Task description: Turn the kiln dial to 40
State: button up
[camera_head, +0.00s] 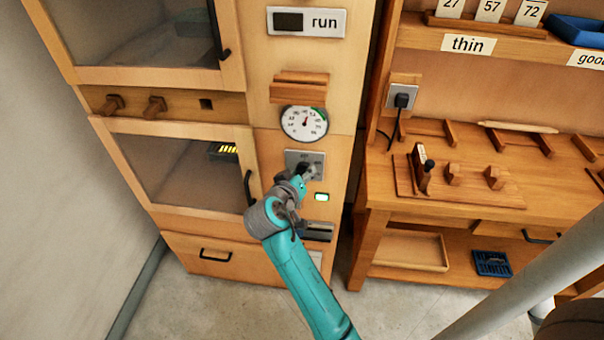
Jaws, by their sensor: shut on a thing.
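The kiln (259,95) is a tall wooden cabinet with two glass doors at left and a control column at right. A round white gauge (304,123) with numbers, a green band and a dark needle sits on the column. Below it is a grey plate (293,157) that carries the dial, which is mostly hidden by my gripper. My gripper (306,171) is at this plate, shut on the dial. The dial's setting cannot be read here. My teal arm comes up from the bottom of the view.
A lit green indicator (322,197) sits just below the plate. Door handles (249,187) stick out left of my gripper. A wooden bench (480,175) with tools stands at right, with a black plug (402,100) in a wall socket. The floor in front is clear.

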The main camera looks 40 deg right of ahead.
jog(key=o, duration=1.2)
jog(key=shift+c, duration=0.2)
jog(key=v, duration=1.2)
